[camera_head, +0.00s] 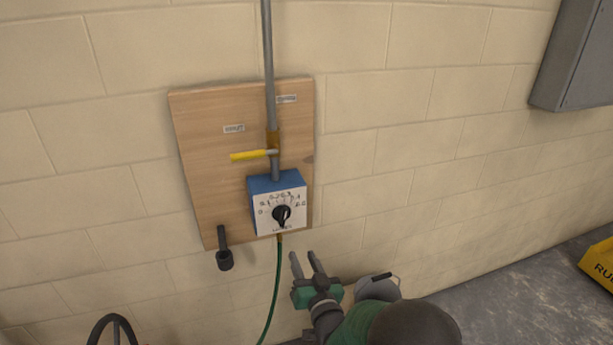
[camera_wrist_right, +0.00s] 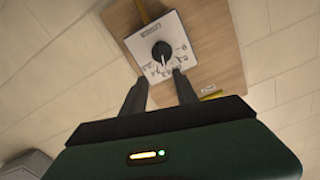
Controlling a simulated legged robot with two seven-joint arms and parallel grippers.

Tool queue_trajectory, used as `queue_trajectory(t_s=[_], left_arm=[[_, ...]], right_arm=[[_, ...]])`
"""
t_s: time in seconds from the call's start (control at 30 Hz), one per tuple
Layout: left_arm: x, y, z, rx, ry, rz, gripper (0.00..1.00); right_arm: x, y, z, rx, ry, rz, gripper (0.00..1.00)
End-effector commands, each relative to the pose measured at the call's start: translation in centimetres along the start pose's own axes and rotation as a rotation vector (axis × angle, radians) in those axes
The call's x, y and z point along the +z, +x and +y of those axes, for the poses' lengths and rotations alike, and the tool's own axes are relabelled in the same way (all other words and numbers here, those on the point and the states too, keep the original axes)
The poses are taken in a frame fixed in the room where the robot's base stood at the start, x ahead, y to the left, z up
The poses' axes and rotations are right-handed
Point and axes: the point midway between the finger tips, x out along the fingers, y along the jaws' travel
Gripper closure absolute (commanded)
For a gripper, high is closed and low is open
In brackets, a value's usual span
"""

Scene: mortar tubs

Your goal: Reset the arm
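My right gripper (camera_head: 304,257) is at the lower middle of the head view, below and a little right of the dial box (camera_head: 263,183). Its two fingers are apart with nothing between them. In the right wrist view the open fingers (camera_wrist_right: 161,80) point toward the white dial face (camera_wrist_right: 143,50) and its black knob (camera_wrist_right: 161,50). The knob also shows in the head view (camera_head: 281,215). The fingers look clear of the knob, but the gap cannot be judged exactly. My left gripper is not in view.
A wooden board (camera_head: 205,180) on the block wall carries a pipe (camera_head: 268,60), a yellow lever (camera_head: 249,155) and a black hook (camera_head: 224,255). A green hose (camera_head: 276,290) hangs from the box. A grey cabinet (camera_head: 575,60) and a yellow bag (camera_head: 600,262) are at right.

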Motion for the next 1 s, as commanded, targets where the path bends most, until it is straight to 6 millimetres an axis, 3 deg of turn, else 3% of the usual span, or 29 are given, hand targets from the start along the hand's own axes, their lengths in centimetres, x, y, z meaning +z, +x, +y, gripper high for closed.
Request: queue_trajectory(t_s=[0.07, 0.17, 0.27, 0.33, 0.4, 0.5, 0.57, 0.7, 1.0], left_arm=[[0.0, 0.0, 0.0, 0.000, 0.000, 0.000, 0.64], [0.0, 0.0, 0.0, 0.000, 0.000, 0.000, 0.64], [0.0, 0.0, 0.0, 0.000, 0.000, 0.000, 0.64], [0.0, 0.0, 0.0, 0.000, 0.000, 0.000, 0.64], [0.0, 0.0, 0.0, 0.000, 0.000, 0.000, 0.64], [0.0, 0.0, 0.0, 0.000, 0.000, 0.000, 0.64], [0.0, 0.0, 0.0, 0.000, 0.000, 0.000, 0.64], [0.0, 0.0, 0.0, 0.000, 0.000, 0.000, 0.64], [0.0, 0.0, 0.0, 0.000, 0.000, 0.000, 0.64]], right_arm=[[-0.1, -0.7, 1.8, 0.047, -0.011, -0.067, 0.65], [0.9, -3.8, 6.0, 0.156, -0.034, -0.269, 0.65], [2.8, -10.7, 10.4, 0.276, -0.050, -0.559, 0.65], [4.1, -16.7, 12.4, 0.341, -0.049, -0.760, 0.65], [5.2, -22.5, 13.3, 0.385, -0.039, -0.933, 0.65], [6.1, -28.9, 13.5, 0.419, -0.020, -1.116, 0.65], [6.4, -31.4, 13.4, 0.429, -0.011, -1.189, 0.65], [6.7, -33.9, 13.2, 0.436, 0.001, -1.260, 0.65], [6.7, -33.8, 13.2, 0.435, 0.001, -1.260, 0.65]])
